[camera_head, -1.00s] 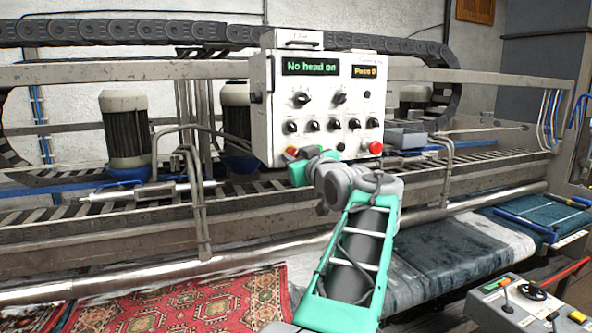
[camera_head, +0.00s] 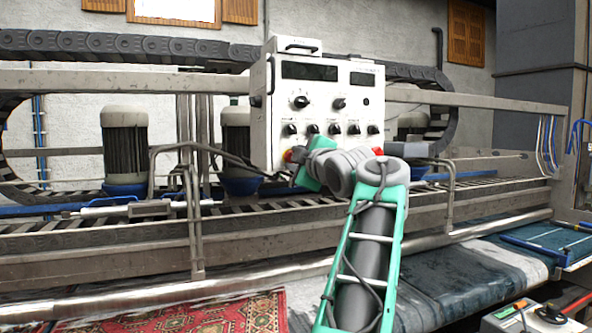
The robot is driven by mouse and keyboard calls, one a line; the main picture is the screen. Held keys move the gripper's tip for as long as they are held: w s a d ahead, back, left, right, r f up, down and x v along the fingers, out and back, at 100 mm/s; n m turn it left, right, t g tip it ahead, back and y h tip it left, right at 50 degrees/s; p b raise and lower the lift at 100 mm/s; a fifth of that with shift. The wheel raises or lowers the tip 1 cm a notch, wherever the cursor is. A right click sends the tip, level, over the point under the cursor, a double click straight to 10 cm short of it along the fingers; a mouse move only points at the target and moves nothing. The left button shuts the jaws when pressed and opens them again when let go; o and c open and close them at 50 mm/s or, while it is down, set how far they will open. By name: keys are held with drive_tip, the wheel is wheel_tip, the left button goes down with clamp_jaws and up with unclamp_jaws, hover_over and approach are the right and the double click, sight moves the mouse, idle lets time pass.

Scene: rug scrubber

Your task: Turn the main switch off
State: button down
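The white control box (camera_head: 259,130) stands upright on the machine, facing me. Its two display windows (camera_head: 309,71) are dark. A small red and yellow control, which looks like the main switch (camera_head: 288,155), sits at the box's lower left corner. It is mostly hidden, and its handle position cannot be read. My gripper (camera_head: 298,164) is at that corner, beside or on the switch. My own wrist hides its fingers, so I cannot tell whether they touch the switch or are open or shut.
Several black knobs (camera_head: 301,102) fill the box's front. A red button (camera_head: 377,151) is at its lower right, just above my arm. Rails and a bent pipe (camera_head: 190,210) run along the machine. A red rug (camera_head: 210,315) lies below. A small control panel (camera_head: 530,318) is at lower right.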

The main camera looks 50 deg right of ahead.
drive_tip(key=shift+n+b, duration=0.65)
drive_tip(key=shift+n, duration=0.65)
drive_tip(key=c, duration=1.1)
unclamp_jaws()
drive_tip(key=b+v, duration=0.1)
drive_tip(key=v, duration=0.6)
drive_tip(key=shift+s+a+b, duration=0.2)
drive_tip(key=shift+s+b, duration=0.15)
drive_tip(key=shift+b, duration=0.05)
